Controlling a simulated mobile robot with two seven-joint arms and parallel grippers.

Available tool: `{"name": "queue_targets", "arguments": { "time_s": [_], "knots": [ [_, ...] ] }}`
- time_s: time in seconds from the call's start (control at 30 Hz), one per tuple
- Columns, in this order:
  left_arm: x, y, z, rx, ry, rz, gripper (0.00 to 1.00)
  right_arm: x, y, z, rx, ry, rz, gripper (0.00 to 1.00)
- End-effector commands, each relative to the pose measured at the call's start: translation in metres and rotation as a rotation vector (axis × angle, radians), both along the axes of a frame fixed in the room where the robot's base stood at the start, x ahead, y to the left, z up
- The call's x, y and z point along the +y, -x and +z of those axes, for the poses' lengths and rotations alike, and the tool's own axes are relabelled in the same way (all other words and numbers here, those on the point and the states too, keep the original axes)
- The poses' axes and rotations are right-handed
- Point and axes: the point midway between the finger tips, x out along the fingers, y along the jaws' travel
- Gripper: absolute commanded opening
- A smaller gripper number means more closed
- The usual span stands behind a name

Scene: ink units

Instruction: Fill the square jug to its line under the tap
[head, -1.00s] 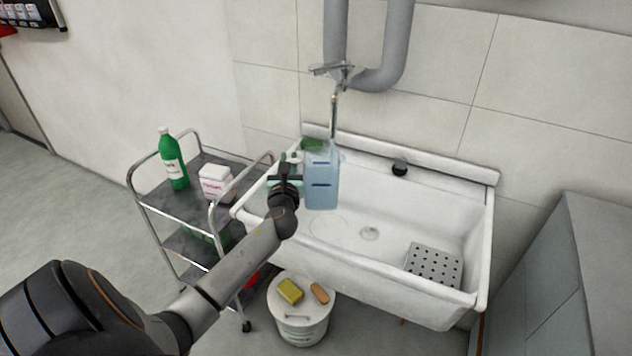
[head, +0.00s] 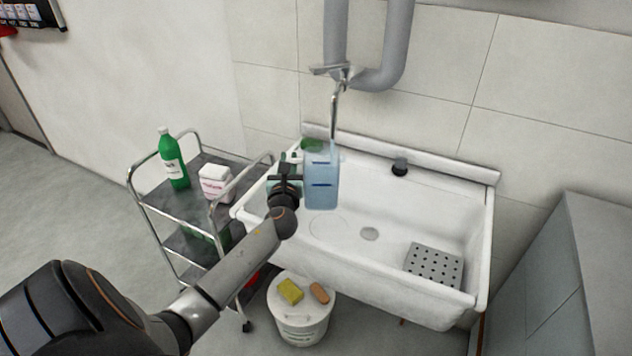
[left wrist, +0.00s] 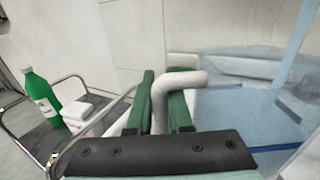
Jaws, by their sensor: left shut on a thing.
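The square jug (head: 322,188) is pale translucent blue with dark blue marks across its side. It is upright above the left part of the sink, below the tap (head: 335,100). My left gripper (head: 288,175) is shut on the jug at its left side. In the left wrist view, the green-padded fingers (left wrist: 168,108) are around the pale handle, and the jug's clear wall (left wrist: 245,110) fills the right. A thin vertical line runs from the tap towards the jug's mouth; I cannot tell spout from water there. The water level is not clear. My right gripper is out of view.
The white sink (head: 395,205) holds a perforated grey plate (head: 434,265) at right and a black plug (head: 400,166) on its back ledge. A trolley (head: 165,205) with a green bottle (head: 172,160) and white tub (head: 215,182) stands left. A lidded bucket (head: 301,325) stands in front.

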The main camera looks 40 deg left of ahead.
Motion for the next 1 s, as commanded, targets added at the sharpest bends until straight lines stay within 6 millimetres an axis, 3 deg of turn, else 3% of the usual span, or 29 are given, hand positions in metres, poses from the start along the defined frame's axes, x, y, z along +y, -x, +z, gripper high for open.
{"name": "queue_targets", "arguments": {
  "time_s": [0.47,0.8,1.0],
  "knots": [
    [-0.002,0.000,0.002,-0.003,0.000,-0.001,0.00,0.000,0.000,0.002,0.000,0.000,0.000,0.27],
    [-0.059,0.021,0.003,-0.002,0.002,-0.002,0.00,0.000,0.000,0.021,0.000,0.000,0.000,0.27],
    [-0.071,0.026,0.002,-0.003,0.001,0.000,0.00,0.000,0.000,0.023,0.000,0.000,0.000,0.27]
  ]
}}
